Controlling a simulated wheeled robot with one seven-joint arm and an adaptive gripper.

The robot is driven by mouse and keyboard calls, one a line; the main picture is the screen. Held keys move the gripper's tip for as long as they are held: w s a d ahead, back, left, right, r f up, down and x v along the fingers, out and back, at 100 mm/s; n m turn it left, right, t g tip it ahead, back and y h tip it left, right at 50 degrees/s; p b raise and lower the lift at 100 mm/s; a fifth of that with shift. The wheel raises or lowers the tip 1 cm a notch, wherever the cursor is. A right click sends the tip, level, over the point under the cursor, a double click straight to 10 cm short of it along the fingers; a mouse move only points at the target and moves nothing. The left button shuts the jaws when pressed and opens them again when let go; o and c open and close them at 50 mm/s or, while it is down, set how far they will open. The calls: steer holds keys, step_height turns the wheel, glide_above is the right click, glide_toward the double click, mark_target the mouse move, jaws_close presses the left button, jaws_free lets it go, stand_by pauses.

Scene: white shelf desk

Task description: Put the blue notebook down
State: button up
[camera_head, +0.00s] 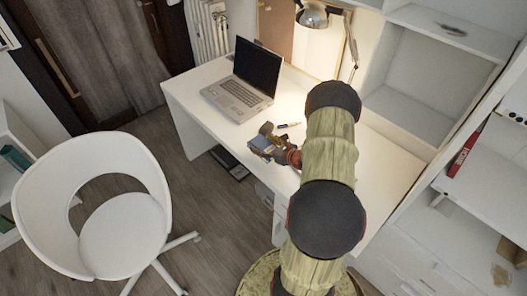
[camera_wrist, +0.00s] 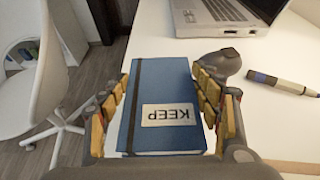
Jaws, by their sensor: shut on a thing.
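The blue notebook (camera_wrist: 160,82) has a dark elastic band and a white label reading "KEEP". My gripper (camera_wrist: 165,90) is shut on it, with a finger along each side of the cover. In the wrist view the notebook is at the front edge of the white desk, its left side over the floor. In the head view my gripper (camera_head: 268,146) is at the desk's front edge, and the notebook (camera_head: 262,142) shows as a small blue patch between the fingers. I cannot tell whether the notebook touches the desk (camera_head: 205,80).
An open laptop (camera_head: 240,92) stands on the desk behind my gripper. A marker (camera_wrist: 284,84) lies to the right of the notebook. A lamp (camera_head: 312,16) stands at the back. A white chair (camera_head: 125,235) is at the left.

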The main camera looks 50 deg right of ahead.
mark_target(263, 150)
steer(key=shift+d+f+b, duration=0.2)
steer(key=shift+f+b, duration=0.5)
steer(key=shift+f, duration=1.05)
steer(key=shift+f, duration=0.15)
steer(key=o, duration=1.2)
steer(key=shift+o, duration=0.3)
